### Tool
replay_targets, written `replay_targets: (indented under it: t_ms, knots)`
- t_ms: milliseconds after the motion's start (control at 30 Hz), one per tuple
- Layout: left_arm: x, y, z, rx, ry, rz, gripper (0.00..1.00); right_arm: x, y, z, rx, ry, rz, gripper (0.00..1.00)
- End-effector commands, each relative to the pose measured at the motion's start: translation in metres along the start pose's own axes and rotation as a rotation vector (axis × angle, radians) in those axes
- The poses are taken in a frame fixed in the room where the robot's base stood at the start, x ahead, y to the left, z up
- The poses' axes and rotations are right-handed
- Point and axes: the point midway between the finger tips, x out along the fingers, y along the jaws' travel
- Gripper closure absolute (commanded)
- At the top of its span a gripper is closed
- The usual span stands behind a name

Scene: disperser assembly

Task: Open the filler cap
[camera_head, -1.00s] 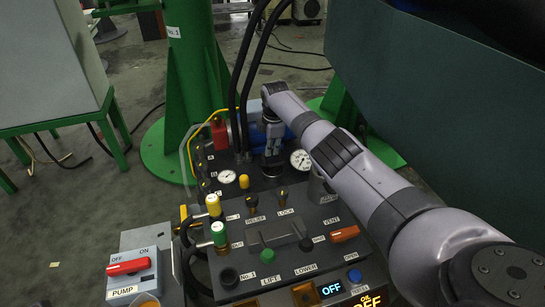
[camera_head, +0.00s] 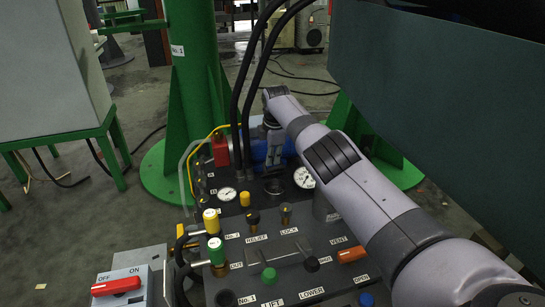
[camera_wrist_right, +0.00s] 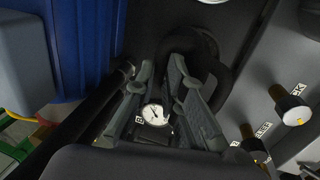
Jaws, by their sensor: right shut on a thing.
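My right gripper (camera_head: 273,156) reaches in from the right and points down at the back of the control panel. By its pose it is shut on the dark filler cap, which is mostly hidden by the fingers. A black round filler neck (camera_head: 273,187) shows just below the fingertips in the head view. In the right wrist view the two grey fingers (camera_wrist_right: 163,72) converge on something dark, with a black curved ring (camera_wrist_right: 218,82) beside them. I cannot tell whether the cap is seated or lifted. My left gripper is not in view.
A pressure gauge (camera_head: 304,177) stands close right of the filler, another gauge (camera_head: 227,194) to its left. Black hoses (camera_head: 248,85) rise behind. Valves and knobs, including a yellow-topped valve (camera_head: 211,220), crowd the panel. A dark green tank (camera_head: 440,110) hangs at right.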

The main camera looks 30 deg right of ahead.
Motion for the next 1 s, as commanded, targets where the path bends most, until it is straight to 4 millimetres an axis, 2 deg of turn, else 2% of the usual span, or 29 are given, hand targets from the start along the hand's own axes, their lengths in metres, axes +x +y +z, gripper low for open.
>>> replay_targets:
  t_ms: [33, 133, 167, 467, 867, 1000]
  knots:
    - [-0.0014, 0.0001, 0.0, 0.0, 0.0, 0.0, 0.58, 0.0112, -0.0068, -0.0016, 0.0, 0.0, -0.016, 1.0]
    - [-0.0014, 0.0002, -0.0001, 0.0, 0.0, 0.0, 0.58, 0.0113, -0.0069, -0.002, 0.0, 0.0, -0.017, 1.0]
    - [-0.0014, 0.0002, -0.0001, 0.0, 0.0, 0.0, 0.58, 0.0113, -0.007, -0.0021, 0.001, 0.001, -0.017, 0.88]
    - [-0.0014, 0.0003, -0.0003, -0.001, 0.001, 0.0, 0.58, 0.0111, -0.0069, -0.003, 0.0, 0.003, -0.017, 0.68]
    - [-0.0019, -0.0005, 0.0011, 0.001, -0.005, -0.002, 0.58, 0.0091, -0.0053, -0.0038, -0.001, 0.005, -0.012, 0.67]
    - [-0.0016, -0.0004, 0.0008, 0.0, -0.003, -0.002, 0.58, 0.0029, -0.0043, -0.0041, -0.001, 0.007, -0.009, 0.67]
